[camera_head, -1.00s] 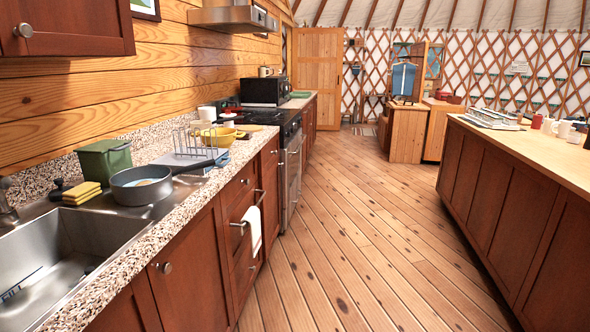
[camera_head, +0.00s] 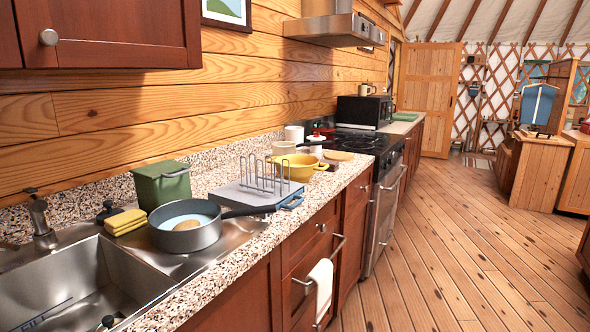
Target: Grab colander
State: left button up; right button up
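A yellow bowl-shaped vessel with side handles, which looks like the colander (camera_head: 298,167), sits on the speckled counter along the left wall. It stands behind the wire rack and in front of the stove, close to white cups. Its holes are too small to make out. Neither of my grippers shows in the head view.
A grey pan (camera_head: 184,238) stands beside the sink (camera_head: 75,285), with a green bin (camera_head: 162,185) and yellow sponges (camera_head: 125,222) near it. A wire rack (camera_head: 268,178) stands on a grey board (camera_head: 232,192). A towel (camera_head: 321,290) hangs from a drawer handle. The wooden floor (camera_head: 455,265) is clear on the right.

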aim_at(302, 167)
jog(key=i+l+u, duration=0.3)
jog(key=i, duration=0.15)
jog(key=i+l+u, duration=0.65)
jog(key=l, duration=0.3)
jog(key=i+l+u, duration=0.3)
jog(key=l, duration=0.3)
jog(key=i+l+u, duration=0.3)
jog(key=l, duration=0.35)
jog(key=l+u, duration=0.35)
jog(key=l, duration=0.3)
jog(key=i+l+u, duration=0.1)
jog(key=l+u, duration=0.2)
jog(key=l, duration=0.45)
jog(key=l+u, duration=0.3)
jog(key=l, duration=0.4)
